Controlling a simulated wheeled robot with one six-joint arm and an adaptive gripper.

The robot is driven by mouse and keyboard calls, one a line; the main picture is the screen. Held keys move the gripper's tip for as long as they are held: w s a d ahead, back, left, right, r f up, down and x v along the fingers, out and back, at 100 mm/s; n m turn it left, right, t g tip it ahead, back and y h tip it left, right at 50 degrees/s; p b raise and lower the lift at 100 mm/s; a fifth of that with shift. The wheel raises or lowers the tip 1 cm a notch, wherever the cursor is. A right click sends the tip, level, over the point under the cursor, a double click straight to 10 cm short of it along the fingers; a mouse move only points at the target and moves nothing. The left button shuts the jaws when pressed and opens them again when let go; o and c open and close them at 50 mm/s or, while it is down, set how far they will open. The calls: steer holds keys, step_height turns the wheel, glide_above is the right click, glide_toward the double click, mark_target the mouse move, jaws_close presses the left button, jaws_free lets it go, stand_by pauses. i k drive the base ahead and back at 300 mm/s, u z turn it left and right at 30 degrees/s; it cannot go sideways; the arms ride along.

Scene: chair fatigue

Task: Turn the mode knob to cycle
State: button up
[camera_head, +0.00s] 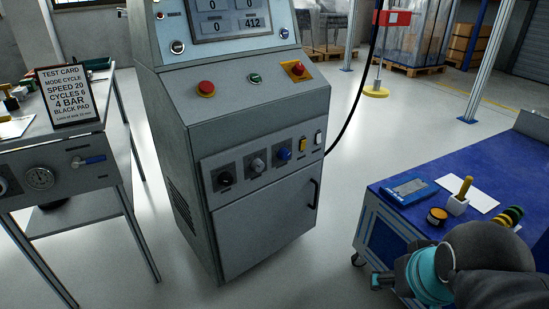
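The grey control cabinet (247,122) stands upright in the middle of the view. Its front panel carries a black knob (224,179) at left, a grey knob (258,164) in the middle and a blue knob (284,153) at right, each on a dark plate. Their labels are too small to read, so I cannot tell which is the mode knob or where it points. A test card (65,95) on the left bench reads "MODE CYCLE".
Red buttons (206,88) and a green button sit on the sloping console. A blue-topped cart (400,218) with small items stands at right, close to my arm. The left bench (80,170) stands beside the cabinet. The floor before the cabinet looks clear.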

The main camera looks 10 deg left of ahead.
mark_target(225, 178)
steer(key=u, duration=1.8)
steer(key=k, duration=0.3)
steer(key=z, duration=0.1)
